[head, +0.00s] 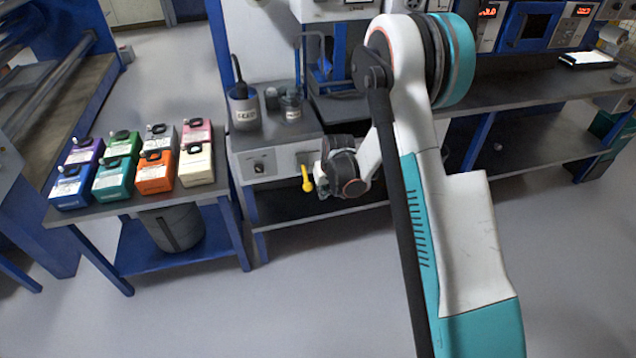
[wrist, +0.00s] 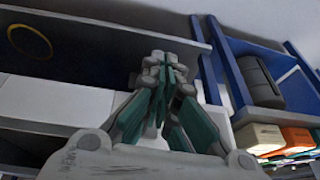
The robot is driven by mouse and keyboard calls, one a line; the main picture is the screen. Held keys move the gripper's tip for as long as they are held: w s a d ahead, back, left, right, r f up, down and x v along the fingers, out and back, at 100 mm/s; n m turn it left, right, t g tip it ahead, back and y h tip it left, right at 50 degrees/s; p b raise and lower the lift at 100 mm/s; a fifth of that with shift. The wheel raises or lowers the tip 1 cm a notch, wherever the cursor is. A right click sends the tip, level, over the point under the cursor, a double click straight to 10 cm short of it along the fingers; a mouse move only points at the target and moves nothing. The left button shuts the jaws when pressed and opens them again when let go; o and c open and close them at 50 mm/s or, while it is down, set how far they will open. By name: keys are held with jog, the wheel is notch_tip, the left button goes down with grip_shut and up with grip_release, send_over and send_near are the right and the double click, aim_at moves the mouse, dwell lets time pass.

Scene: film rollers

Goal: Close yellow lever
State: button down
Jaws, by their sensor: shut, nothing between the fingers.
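The yellow lever (head: 307,180) hangs on the front of a grey box-like unit (head: 258,166) below the bench top, its knob end pointing down. My gripper (head: 321,185) is just to the right of the lever in the head view. The small gap or contact between them is too fine to tell. In the wrist view my gripper (wrist: 160,65) has its fingers together with nothing between them. The lever cannot be made out in the wrist view.
Several coloured boxes (head: 154,172) stand on a table at the left, above a dark bin (head: 172,227). A labelled jug (head: 243,106) and a small jar (head: 291,104) stand on the unit. A dark shelf (head: 330,202) runs below it. Open floor lies in front.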

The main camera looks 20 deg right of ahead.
jog(key=shift+s+r, duration=0.25)
jog(key=shift+s, duration=0.25)
jog(key=shift+s+r, duration=0.2)
jog(key=shift+s, duration=0.3)
jog(key=s+r+t, duration=0.1)
jog(key=s+r, duration=0.4)
jog(key=r, duration=0.7)
jog(key=s+r, duration=0.6)
jog(key=r, duration=0.6)
jog(key=s+r+t, duration=0.1)
jog(key=s+r, duration=0.2)
jog(key=s, duration=0.7)
jog(key=s+a+r+t, duration=0.1)
jog(key=s+r, duration=0.3)
jog(key=s, duration=0.7)
jog(key=shift+a+r+h, duration=0.15)
jog(key=shift+r+h, duration=0.05)
jog(key=shift+h, duration=0.2)
jog(key=shift+s, duration=0.1)
